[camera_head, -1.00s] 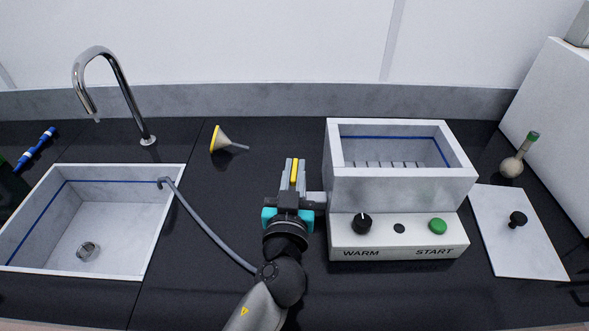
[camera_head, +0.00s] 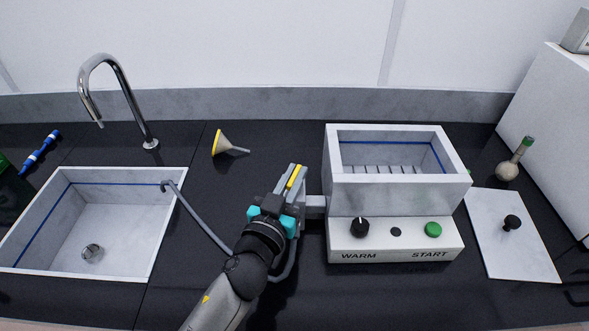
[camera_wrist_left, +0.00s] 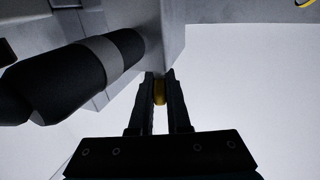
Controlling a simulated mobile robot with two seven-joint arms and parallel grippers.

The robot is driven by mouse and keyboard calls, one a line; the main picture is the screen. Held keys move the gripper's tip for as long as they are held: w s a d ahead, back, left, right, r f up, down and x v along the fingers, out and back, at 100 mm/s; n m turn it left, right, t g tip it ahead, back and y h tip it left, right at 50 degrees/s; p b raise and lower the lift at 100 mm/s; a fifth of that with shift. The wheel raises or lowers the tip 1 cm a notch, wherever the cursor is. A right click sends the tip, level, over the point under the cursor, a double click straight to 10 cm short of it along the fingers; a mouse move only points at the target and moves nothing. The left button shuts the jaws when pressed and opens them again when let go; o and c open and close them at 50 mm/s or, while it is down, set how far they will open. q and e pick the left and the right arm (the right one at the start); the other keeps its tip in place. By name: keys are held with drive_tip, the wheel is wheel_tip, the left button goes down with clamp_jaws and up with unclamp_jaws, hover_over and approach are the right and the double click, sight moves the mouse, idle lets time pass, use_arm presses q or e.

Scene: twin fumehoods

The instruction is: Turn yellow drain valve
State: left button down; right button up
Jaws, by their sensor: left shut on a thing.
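The yellow drain valve handle (camera_head: 294,176) is at the left side of the white water bath (camera_head: 398,195), by a short grey pipe stub (camera_head: 315,203). My left gripper (camera_head: 287,182) is shut on the yellow handle, which shows between its fingers. In the left wrist view the two fingers (camera_wrist_left: 160,90) close around the yellow handle (camera_wrist_left: 160,92), with much of it hidden by them. The handle leans slightly to the right in the head view. My right gripper is not in view.
A grey hose (camera_head: 205,227) runs from the sink rim (camera_head: 165,230) toward the valve, passing behind my left arm. A funnel (camera_head: 225,145) lies behind on the black bench. A white lid (camera_head: 505,240) and a flask (camera_head: 508,170) are at the right.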

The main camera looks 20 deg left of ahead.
use_arm(q)
drive_tip(key=m+h+p, duration=0.1)
drive_tip(key=m+h, duration=0.1)
drive_tip(key=h, duration=0.1)
drive_tip(key=m+g+h+p, duration=0.1)
drive_tip(key=m+h+p, duration=0.1)
drive_tip(key=shift+a+r+h, duration=0.15)
drive_tip(key=shift+r+h, duration=0.05)
drive_tip(key=shift+h, duration=0.2)
drive_tip(key=m+g+h, duration=0.1)
drive_tip(key=h, duration=0.1)
drive_tip(key=shift+w+m+g+h+p, duration=0.1)
drive_tip(key=shift+m+g+h+p, duration=0.2)
drive_tip(key=shift+m+g, duration=0.1)
drive_tip(key=shift+f+m+g+h, duration=0.1)
drive_tip(key=shift+m+g+h, duration=0.75)
drive_tip(key=shift+h, duration=0.25)
drive_tip(key=shift+f+m+g+h+b, duration=0.1)
drive_tip(key=shift+m+g+h+b, duration=0.45)
drive_tip(key=shift+m+g+h, duration=0.45)
drive_tip(key=shift+f+m+g+h+b, duration=0.1)
drive_tip(key=shift+m+g+h+b, duration=0.65)
drive_tip(key=shift+g, duration=0.2)
drive_tip(key=shift+m+g+h+b, duration=1.05)
drive_tip(key=shift+m+g+b, duration=0.65)
drive_tip(key=shift+g, duration=0.6)
